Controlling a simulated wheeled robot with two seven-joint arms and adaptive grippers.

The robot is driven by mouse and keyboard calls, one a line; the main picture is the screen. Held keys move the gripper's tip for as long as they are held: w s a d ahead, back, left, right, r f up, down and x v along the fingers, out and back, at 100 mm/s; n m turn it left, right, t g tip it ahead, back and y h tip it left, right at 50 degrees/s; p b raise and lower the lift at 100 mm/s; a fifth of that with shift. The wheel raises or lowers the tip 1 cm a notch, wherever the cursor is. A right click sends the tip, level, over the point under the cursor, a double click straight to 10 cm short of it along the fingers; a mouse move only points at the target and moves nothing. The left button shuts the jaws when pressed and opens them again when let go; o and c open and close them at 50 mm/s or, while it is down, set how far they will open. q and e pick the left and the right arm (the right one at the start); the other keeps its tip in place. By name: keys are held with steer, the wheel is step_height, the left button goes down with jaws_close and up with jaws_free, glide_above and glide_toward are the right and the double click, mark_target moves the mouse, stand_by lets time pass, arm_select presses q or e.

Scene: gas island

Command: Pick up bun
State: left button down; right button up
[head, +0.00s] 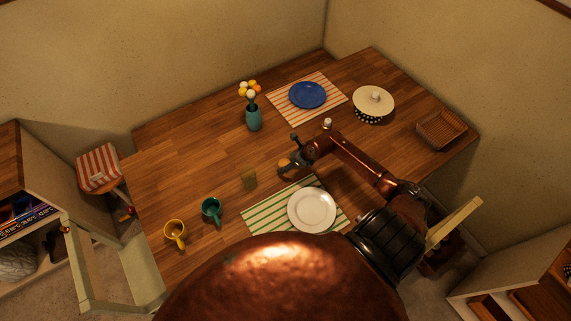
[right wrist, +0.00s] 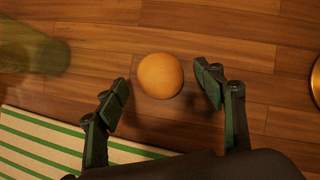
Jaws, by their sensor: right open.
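The bun (right wrist: 160,76) is round and golden brown on the wooden table. In the right wrist view it lies between and just beyond the tips of my right gripper (right wrist: 165,85). The two green fingers are spread apart, with a gap on each side of the bun. In the head view the bun (head: 284,166) shows small beside my right gripper (head: 291,153), partly covered by it. My left gripper is not in view.
A white plate (head: 312,209) on a green-striped mat (head: 262,218) lies near the gripper. A teal mug (head: 211,210), yellow mug (head: 174,231), flower vase (head: 254,119), blue plate (head: 307,95), lidded pot (head: 374,101) and basket (head: 440,129) stand around the table.

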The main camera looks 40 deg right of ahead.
steer(key=shift+w+a+f, duration=0.1)
steer(key=shift+w+f, duration=0.1)
steer(key=shift+f, duration=0.3)
steer(key=shift+c, duration=0.7)
steer(key=c, duration=1.1)
